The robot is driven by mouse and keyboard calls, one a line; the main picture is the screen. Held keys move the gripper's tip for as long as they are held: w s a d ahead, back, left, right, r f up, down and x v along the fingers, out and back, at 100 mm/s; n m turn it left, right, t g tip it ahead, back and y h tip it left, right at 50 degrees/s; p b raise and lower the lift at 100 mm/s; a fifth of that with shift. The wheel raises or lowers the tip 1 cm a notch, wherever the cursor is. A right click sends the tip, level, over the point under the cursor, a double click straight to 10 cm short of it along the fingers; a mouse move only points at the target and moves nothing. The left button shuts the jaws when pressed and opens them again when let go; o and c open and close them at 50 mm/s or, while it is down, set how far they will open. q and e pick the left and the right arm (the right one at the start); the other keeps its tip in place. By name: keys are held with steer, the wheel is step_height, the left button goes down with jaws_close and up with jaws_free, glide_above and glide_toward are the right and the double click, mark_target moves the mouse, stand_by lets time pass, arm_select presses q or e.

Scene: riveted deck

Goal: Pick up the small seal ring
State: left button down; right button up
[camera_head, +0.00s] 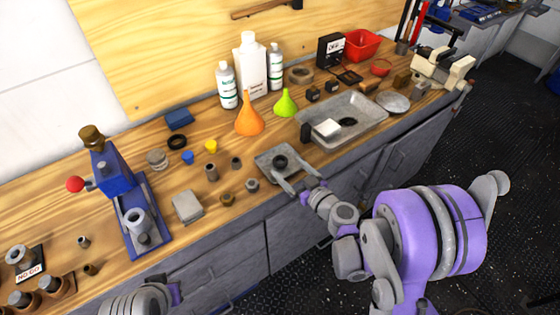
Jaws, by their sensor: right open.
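A small dark ring (280,161) lies in the small grey tray (265,160) near the front edge of the wooden bench. A larger black ring (177,141) lies further left on the bench. My right gripper (287,167) is open, its fingers reaching over the front of the small tray, spread on either side of the small dark ring. I cannot tell how high the fingertips are above the tray, or whether they touch the ring. Part of my left arm shows at the bottom left; its fingers are not visible.
A large metal tray (365,109) with a white block (327,128) stands right of the small tray. Orange (249,122) and green (286,104) funnels and white bottles stand behind. A blue press (114,178) and several small metal parts are on the left.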

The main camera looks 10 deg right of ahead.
mark_target(280, 160)
steer(key=x, duration=0.5)
steer(key=shift+w+a, duration=0.1)
steer(key=shift+w, duration=0.15)
steer(key=shift+s, duration=0.1)
steer(key=c, duration=1.4)
